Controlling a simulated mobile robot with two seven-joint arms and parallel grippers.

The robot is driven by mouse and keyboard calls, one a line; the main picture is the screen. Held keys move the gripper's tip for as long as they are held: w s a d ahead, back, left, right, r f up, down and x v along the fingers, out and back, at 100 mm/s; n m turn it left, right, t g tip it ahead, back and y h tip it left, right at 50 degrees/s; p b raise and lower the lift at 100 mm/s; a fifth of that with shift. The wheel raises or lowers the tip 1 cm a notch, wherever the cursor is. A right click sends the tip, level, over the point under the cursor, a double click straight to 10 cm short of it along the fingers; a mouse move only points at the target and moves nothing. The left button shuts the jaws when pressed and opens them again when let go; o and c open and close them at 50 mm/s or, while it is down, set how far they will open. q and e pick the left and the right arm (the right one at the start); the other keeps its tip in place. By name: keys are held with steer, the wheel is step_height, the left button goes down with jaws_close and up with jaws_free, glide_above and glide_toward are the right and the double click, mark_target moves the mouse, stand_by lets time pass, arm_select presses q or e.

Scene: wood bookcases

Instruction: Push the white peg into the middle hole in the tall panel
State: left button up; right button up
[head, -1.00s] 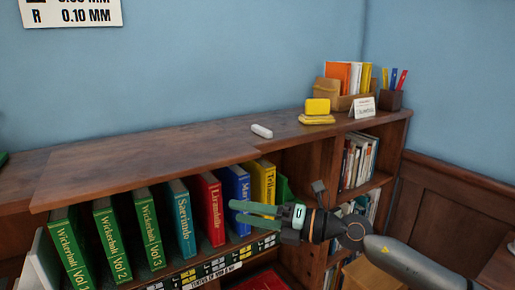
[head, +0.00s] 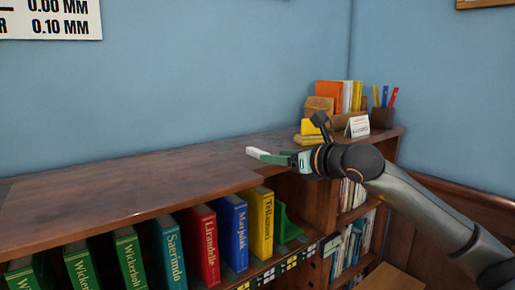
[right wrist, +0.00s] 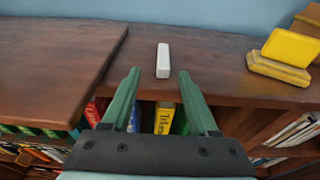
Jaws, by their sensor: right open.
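The white peg (head: 252,151) lies on the wooden top of the bookcase. In the right wrist view the peg (right wrist: 163,60) lies just beyond and between the fingertips, pointing away from me. My right gripper (head: 268,157) is open at the front edge of the top, with its green fingers reaching toward the peg. Whether a finger touches the peg cannot be told. The tall panel and its middle hole cannot be made out in these views. My left gripper is not in view.
A yellow block on a sponge-like base (right wrist: 280,55) sits right of the peg. A card (head: 357,126), a box of books (head: 335,97) and a pen cup (head: 382,117) stand at the back right. Several books, including a yellow one (head: 261,222), fill the shelf below.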

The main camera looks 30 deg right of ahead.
mark_target(264, 152)
steer(key=x, duration=0.1)
steer(key=p+x, duration=0.1)
steer(key=shift+w+r, duration=0.15)
steer(key=shift+w, duration=0.25)
steer(key=p+x, duration=0.1)
steer(key=x, duration=0.2)
steer(key=shift+w+d, duration=0.2)
steer(key=shift+w, duration=0.6)
steer(key=shift+c, duration=0.5)
steer(key=c, duration=0.7)
jaws_close()
